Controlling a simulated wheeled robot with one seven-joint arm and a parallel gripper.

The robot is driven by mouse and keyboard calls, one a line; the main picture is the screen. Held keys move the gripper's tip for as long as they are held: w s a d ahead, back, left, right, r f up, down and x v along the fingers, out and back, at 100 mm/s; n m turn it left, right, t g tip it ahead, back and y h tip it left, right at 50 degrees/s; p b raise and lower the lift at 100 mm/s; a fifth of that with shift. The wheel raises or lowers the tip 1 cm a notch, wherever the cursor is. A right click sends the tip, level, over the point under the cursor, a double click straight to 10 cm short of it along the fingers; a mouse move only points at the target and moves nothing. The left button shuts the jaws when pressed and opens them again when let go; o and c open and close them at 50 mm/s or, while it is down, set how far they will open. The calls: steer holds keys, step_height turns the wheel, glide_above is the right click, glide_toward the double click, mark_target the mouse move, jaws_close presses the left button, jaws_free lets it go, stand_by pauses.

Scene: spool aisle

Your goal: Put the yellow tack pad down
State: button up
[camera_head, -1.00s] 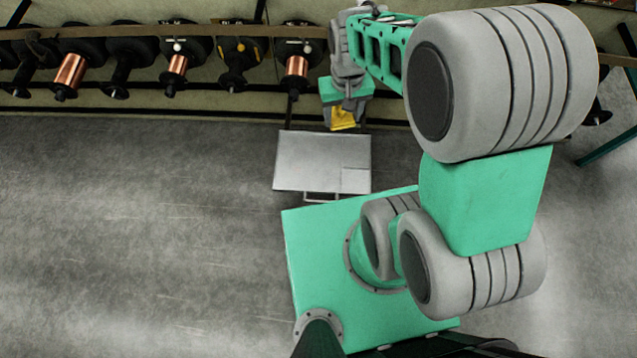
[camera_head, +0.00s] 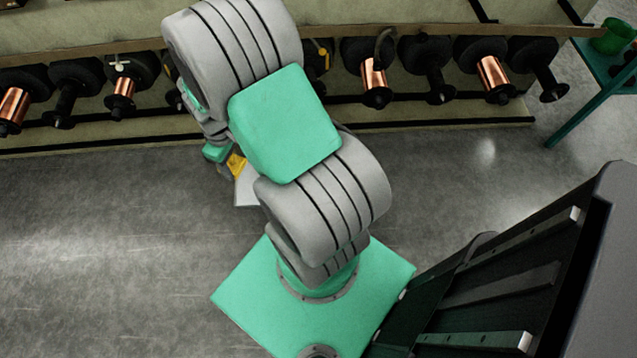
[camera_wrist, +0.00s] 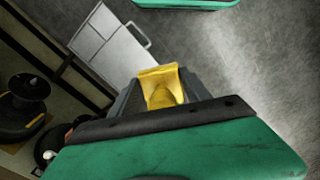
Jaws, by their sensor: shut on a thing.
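The yellow tack pad (camera_head: 237,165) is held in my gripper (camera_head: 228,160), beyond my arm in the head view. In the wrist view the yellow tack pad (camera_wrist: 162,86) sits between the two grey fingers of my gripper (camera_wrist: 160,95), which is shut on it. The pad is off the floor; its lower side is hidden. A pale grey flat-topped cart or tray (camera_wrist: 110,45) with a bar handle lies beyond the pad, to the upper left in the wrist view. In the head view my arm hides most of this pale top (camera_head: 246,190).
A rack with black spools, some wound with copper wire (camera_head: 374,83), runs along the back. At the far right is a green table (camera_head: 597,75) with a green cup (camera_head: 611,38). The grey floor (camera_head: 100,240) at left is clear.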

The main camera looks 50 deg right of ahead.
steer(key=s+d+f+n+b, duration=0.2)
steer(key=d+f+b, duration=0.3)
steer(key=f, duration=0.6)
steer(key=s+d+f+n+b, duration=0.1)
steer(key=s+d+f+b, duration=0.4)
steer(key=f, duration=0.7)
steer(key=d+f+n+b, duration=0.2)
steer(key=d+f+b, duration=0.3)
steer(key=f, duration=0.6)
steer(key=s+d+f+b, duration=0.1)
steer(key=d+f+b, duration=0.1)
steer(key=d+f, duration=0.1)
steer(key=d+f+b, duration=0.3)
steer(key=d, duration=0.2)
steer(key=s+d+f+b, duration=0.1)
steer(key=d+f+b, duration=0.2)
steer(key=d+f, duration=0.1)
steer(key=shift+s+d, duration=0.3)
steer(key=shift+s, duration=0.05)
steer(key=shift+d+f+b, duration=0.15)
steer(key=shift+f+b, duration=0.5)
steer(key=shift+f, duration=0.3)
steer(key=shift+d+f+b, duration=0.1)
steer(key=shift+f+b, duration=0.55)
steer(key=shift+f, duration=0.3)
steer(key=o, duration=1.2)
steer(key=shift+r, duration=0.1)
